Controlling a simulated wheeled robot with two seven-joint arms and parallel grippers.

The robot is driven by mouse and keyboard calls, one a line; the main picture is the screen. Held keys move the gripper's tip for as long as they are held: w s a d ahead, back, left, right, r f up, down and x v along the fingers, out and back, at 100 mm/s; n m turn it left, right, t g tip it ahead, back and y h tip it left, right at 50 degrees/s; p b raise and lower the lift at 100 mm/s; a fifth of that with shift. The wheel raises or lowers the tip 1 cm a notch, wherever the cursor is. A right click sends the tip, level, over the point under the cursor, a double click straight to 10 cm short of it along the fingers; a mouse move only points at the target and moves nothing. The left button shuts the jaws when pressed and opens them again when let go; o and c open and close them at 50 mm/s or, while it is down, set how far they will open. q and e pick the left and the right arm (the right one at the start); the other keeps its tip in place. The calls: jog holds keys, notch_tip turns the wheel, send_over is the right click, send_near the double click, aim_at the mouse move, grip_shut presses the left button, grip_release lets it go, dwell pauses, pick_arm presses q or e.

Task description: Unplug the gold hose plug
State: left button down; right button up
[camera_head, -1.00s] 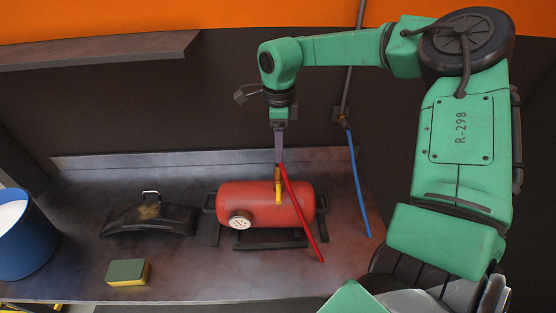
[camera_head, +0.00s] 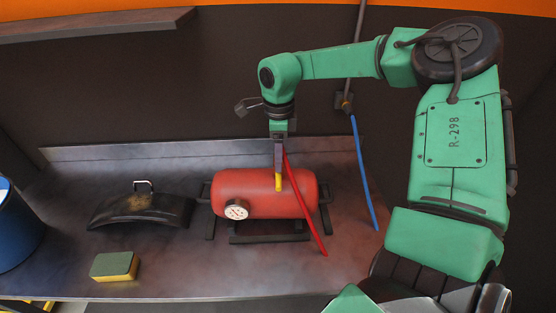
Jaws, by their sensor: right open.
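A red tank (camera_head: 236,186) lies on its side on the metal bench, with a white round gauge (camera_head: 236,210) at its front left. The gold hose plug (camera_head: 278,183) stands upright at the top of the tank, and its upper part is hidden by my right gripper. A red hose (camera_head: 306,210) runs from beside the gripper down across the tank to the bench. My right gripper (camera_head: 279,165) points straight down over the plug, open, its fingers at the plug's upper part. Whether the fingers touch the plug I cannot tell. My left gripper is not in view.
A blue hose (camera_head: 362,180) hangs from a wall fitting right of the tank. A black curved cover with a handle (camera_head: 140,208) and a yellow-green sponge (camera_head: 115,266) lie on the left. A blue bucket (camera_head: 15,228) is at the left edge. A shelf (camera_head: 90,36) juts out above.

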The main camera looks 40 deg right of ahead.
jog(key=shift+s+r, duration=0.1)
jog(key=shift+r, duration=0.05)
dwell(0.3)
jog(key=shift+b, duration=0.3)
dwell(0.6)
grip_shut()
